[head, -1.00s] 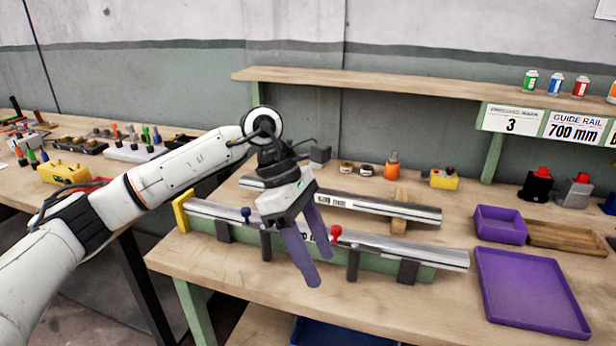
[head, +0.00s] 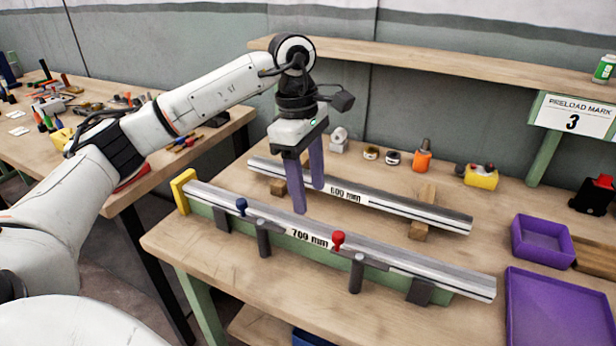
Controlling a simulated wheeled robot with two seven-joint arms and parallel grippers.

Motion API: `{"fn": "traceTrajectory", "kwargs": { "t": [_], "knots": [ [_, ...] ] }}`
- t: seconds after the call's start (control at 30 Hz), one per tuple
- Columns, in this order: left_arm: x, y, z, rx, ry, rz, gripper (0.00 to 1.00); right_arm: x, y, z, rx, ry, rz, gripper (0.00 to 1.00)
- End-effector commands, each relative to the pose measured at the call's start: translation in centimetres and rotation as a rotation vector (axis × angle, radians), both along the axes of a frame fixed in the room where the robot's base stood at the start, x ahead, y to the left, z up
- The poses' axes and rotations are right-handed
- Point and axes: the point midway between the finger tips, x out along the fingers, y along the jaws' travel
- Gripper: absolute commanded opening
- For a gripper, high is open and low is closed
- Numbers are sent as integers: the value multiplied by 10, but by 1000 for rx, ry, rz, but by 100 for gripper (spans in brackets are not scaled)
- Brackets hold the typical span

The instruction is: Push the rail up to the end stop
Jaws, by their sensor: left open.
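The 700 mm rail (head: 405,261) lies along the green fixture (head: 292,243) at the bench front. The yellow end stop (head: 181,192) stands at the fixture's left end; the rail's left end is close to it, and I cannot tell whether they touch. A blue-knobbed clamp (head: 241,206) and a red-knobbed clamp (head: 338,240) sit along the rail. My left gripper (head: 309,200) is open and empty, its purple fingers pointing down, above or just behind the rail's middle. My right gripper is not in view.
A 600 mm rail (head: 390,206) rests on wooden blocks (head: 424,212) behind the fixture. Purple trays (head: 541,238) stand at the right. A shelf (head: 430,62) runs along the back. Small parts, including an orange bottle (head: 422,158), stand behind the rails.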

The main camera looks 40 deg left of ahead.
Motion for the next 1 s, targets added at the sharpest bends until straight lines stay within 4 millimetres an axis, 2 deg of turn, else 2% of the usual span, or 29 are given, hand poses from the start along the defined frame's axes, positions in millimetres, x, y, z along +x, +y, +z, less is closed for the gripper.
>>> {"fn": "traceTrajectory", "kwargs": {
  "t": [0.3,0.5,0.9,1.0],
  "knots": [
    [0,-6,-57,2,5,0,53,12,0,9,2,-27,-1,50],
    [1,-9,-79,1,2,0,53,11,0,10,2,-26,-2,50],
    [2,-10,-85,0,0,0,53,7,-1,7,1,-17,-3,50],
    [2,-10,-85,0,0,0,38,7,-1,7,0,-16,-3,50]
  ]
}}
